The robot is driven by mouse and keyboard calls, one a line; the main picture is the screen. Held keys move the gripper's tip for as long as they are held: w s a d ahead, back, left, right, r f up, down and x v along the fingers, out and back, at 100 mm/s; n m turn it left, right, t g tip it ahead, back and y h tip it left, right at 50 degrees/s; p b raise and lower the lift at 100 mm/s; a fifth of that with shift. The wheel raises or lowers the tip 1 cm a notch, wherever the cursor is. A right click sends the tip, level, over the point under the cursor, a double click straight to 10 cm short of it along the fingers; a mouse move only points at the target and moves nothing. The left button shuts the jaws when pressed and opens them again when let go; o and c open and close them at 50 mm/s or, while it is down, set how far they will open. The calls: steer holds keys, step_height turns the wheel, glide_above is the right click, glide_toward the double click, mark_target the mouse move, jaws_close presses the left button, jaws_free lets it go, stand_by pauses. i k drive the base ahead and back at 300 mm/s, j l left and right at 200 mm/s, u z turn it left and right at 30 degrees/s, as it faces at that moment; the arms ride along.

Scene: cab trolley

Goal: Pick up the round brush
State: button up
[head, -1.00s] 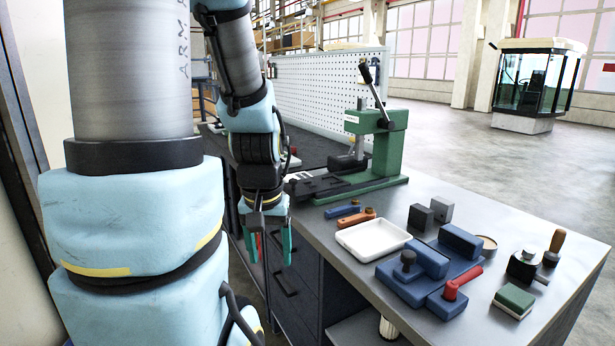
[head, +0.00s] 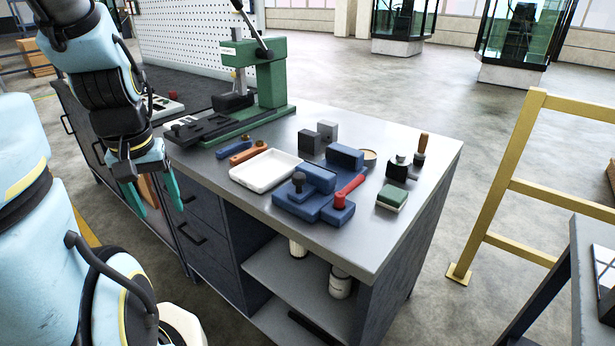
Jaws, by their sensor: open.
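An upright tool with a wooden handle and a dark round head, which looks like the round brush (head: 420,151), stands near the right end of the grey bench top (head: 425,196). A small black block with a knob (head: 398,168) stands close in front of it, and their bases partly overlap in view. My gripper (head: 157,196) hangs at the left, fingers pointing down and apart, with nothing between them. It is beside the bench's drawer front, far to the left of the brush.
A white tray (head: 262,172), blue blocks (head: 318,178), a red-handled tool (head: 347,190) and a green-topped pad (head: 392,196) lie on the bench. A green press (head: 271,72) stands at its back left. A yellow rail (head: 490,190) stands right, with open floor between.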

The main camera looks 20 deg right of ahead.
mark_target(420, 156)
steer(key=z, duration=1.05)
